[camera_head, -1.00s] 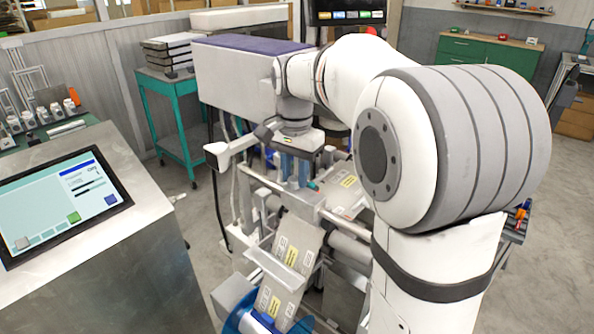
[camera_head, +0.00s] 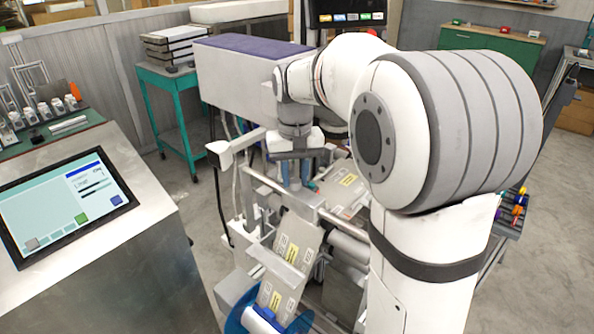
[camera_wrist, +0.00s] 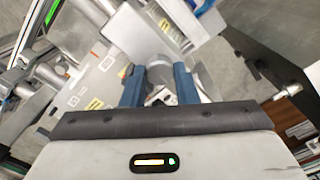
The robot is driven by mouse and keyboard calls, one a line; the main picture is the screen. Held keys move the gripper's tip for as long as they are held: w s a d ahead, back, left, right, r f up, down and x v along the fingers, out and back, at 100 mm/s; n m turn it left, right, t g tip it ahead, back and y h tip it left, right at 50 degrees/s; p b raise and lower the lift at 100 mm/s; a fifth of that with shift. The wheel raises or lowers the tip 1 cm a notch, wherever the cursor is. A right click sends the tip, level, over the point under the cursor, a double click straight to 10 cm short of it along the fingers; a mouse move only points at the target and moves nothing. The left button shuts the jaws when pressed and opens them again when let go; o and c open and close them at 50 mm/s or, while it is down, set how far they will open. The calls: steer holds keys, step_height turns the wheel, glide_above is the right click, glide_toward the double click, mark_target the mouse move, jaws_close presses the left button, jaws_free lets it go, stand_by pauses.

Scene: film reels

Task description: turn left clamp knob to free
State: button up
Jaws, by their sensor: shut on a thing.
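My gripper (camera_head: 295,174) points down at the film machine, its blue fingers over the metal bar. In the wrist view my gripper (camera_wrist: 158,88) has its two blue fingers on either side of a grey round knob (camera_wrist: 158,64), and it is shut on this knob. The knob seems to be the left clamp knob; the fingers and gripper body hide much of it, and its marking cannot be read. In the head view the fingers hide the knob. The labelled film web (camera_head: 291,250) runs down below the bar to a blue reel (camera_head: 236,319).
A control console with a touchscreen (camera_head: 70,205) stands at the left. The machine's big grey box with a purple top (camera_head: 250,45) is close behind my wrist. A teal cart (camera_head: 180,125) stands behind. Open floor lies between console and cart.

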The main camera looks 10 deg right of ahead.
mark_target(296, 180)
steer(key=shift+n, duration=0.5)
steer(key=o, duration=1)
step_height(296, 180, up, 8)
steer(key=shift+f+p, duration=0.1)
steer(key=shift+p, duration=0.25)
steer(key=shift+s, duration=0.1)
steer(key=s+f+t, duration=0.1)
steer(key=s+f, duration=0.3)
steer(key=s, duration=0.3)
steer(key=s+d+f, duration=0.1)
steer(key=s+f, duration=0.3)
steer(key=s, duration=0.3)
steer(key=s+f+t, duration=0.1)
steer(key=s+f, duration=0.2)
steer(key=s, duration=0.3)
steer(key=shift+s+d+f+m+t, duration=0.2)
steer(key=shift+s+f+m+t, duration=0.1)
steer(key=shift+s+f, duration=0.1)
